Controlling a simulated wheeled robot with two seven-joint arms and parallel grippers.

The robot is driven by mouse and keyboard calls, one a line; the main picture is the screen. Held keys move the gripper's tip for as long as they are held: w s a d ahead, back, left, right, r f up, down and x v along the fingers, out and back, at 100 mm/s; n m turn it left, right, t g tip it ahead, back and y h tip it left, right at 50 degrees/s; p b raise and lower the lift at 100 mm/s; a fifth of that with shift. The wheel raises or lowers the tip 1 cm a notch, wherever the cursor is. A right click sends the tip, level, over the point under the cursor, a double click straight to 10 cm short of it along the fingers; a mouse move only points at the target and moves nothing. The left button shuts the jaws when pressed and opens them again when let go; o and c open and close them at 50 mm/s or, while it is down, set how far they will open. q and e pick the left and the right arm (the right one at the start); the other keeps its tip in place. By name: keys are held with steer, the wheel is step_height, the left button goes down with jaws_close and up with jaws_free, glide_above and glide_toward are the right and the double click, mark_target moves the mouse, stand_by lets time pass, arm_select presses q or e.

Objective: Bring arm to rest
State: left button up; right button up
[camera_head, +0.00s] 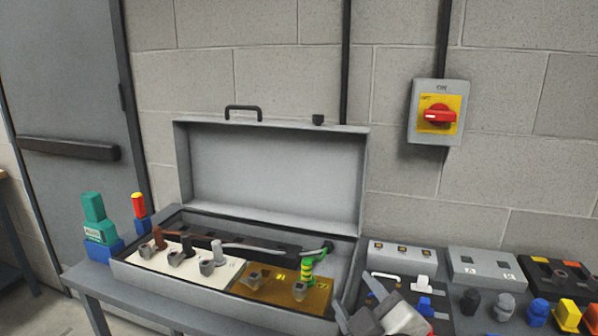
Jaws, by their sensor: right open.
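My right gripper (366,307) shows at the bottom edge of the head view, right of centre. Its grey fingers are apart and I see nothing held between them. It is just right of the open grey case (268,178) and in front of the small devices on the bench. The rest of my right arm is mostly below the picture. My left gripper is not in view.
The case holds a cream panel (160,262) and a brown panel (315,299) with several fittings. Grey boxes (484,266) and coloured knobs stand right of my gripper. A red rotary switch (438,113) is on the block wall. A green bottle (93,208) stands left.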

steer(key=s+d+f+m+g+h, duration=0.3)
steer(key=s+d+f+m+g, duration=0.35)
steer(key=f, duration=0.65)
steer(key=s+d+f+m+g, duration=0.1)
steer(key=s+d+f+g, duration=0.2)
steer(key=s, duration=0.5)
steer(key=s+d+f+m+g, duration=0.2)
steer(key=s+f+g, duration=0.2)
steer(key=s, duration=0.5)
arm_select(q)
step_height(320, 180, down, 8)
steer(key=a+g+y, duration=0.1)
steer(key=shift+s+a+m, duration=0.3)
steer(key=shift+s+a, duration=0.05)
arm_select(e)
steer(key=w+a+f+n+t+y, duration=0.1)
steer(key=w+a+f+t+y, duration=0.1)
steer(key=w+a+f+t, duration=0.3)
step_height(320, 180, down, 2)
steer(key=shift+w+a+t+y, duration=0.3)
steer(key=shift+w+t, duration=0.45)
steer(key=shift+t, duration=0.4)
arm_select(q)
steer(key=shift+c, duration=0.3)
arm_select(e)
steer(key=shift+c, duration=0.3)
